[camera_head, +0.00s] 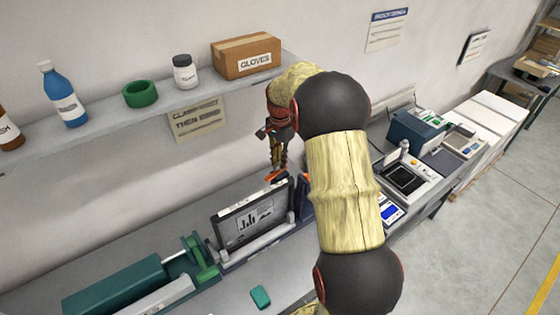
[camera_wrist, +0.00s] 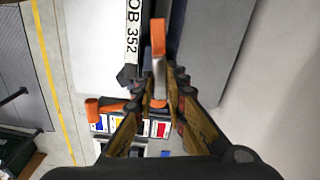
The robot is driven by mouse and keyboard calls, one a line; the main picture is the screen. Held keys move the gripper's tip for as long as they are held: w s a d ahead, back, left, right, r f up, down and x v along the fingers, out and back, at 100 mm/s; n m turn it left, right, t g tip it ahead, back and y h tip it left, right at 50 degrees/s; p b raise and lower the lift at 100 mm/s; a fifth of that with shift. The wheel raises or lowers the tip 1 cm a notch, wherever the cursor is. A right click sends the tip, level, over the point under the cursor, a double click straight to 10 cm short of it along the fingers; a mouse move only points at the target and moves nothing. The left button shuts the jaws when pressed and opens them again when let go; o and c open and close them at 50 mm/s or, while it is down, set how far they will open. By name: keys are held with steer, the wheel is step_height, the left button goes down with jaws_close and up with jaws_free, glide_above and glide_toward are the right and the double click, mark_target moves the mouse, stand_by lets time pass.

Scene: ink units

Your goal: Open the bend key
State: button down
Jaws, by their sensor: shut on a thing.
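The bend key appears to be the orange-ended lever (camera_wrist: 158,38) with a pale shank in the wrist view. My gripper (camera_wrist: 161,88) is shut on it, one finger on each side. In the head view my gripper (camera_head: 277,166) points down at an orange part (camera_head: 276,176) at the upper right corner of the upright framed plate (camera_head: 250,222). The plate carries a dark chart print. A second orange lever (camera_wrist: 104,107) sits to the left in the wrist view. My arm hides part of the unit to the right of the plate.
A shelf (camera_head: 100,125) runs along the wall above, holding bottles, a green ring and a gloves box (camera_head: 246,56). A green machine (camera_head: 115,287) stands left on the bench. A small green block (camera_head: 260,297) lies in front. Other devices (camera_head: 405,178) stand right of my arm.

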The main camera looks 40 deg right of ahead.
steer(key=shift+m, duration=1)
steer(key=c, duration=1.8)
jaws_free()
steer(key=shift+r, duration=0.1)
step_height(320, 180, up, 12)
